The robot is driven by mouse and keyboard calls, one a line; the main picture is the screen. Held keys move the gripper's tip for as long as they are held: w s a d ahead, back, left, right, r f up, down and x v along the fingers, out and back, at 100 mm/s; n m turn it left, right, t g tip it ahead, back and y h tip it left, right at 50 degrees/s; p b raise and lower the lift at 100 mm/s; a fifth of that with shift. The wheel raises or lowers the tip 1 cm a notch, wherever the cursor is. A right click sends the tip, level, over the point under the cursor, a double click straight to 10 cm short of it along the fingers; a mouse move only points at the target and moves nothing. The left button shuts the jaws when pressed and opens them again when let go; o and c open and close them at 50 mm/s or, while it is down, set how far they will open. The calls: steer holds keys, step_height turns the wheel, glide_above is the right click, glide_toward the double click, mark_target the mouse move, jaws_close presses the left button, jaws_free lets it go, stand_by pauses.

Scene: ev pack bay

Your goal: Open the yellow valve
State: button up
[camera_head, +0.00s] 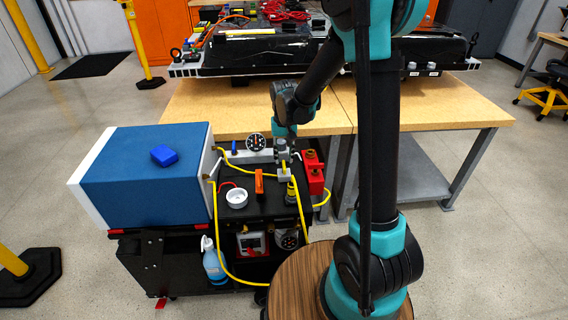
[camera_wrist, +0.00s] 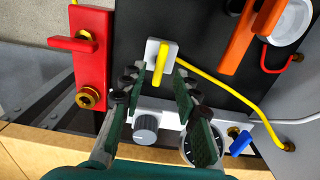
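The yellow valve handle (camera_wrist: 159,64) sits on a small pale block (camera_wrist: 152,48) on the black panel, near the top middle of the wrist view. In the head view a bit of yellow (camera_head: 284,167) shows just below my gripper (camera_head: 283,149), partly hidden by it. In the wrist view my gripper (camera_wrist: 155,80) is open, with one dark-padded finger on each side of the handle. The handle lies between or just beyond the fingertips; I cannot tell its exact depth. No contact shows. Nothing is held.
A red valve block (camera_wrist: 92,62) stands close on one side, an orange handle (camera_wrist: 252,38) on the other. A grey knob (camera_wrist: 147,127), a gauge (camera_wrist: 190,148) and a blue lever (camera_wrist: 241,143) are near. Yellow cable (camera_wrist: 225,84) crosses the panel. A blue box (camera_head: 140,180) stands left.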

mark_target(284, 164)
steer(key=shift+f, duration=1.75)
steer(key=shift+c, duration=0.5)
jaws_close()
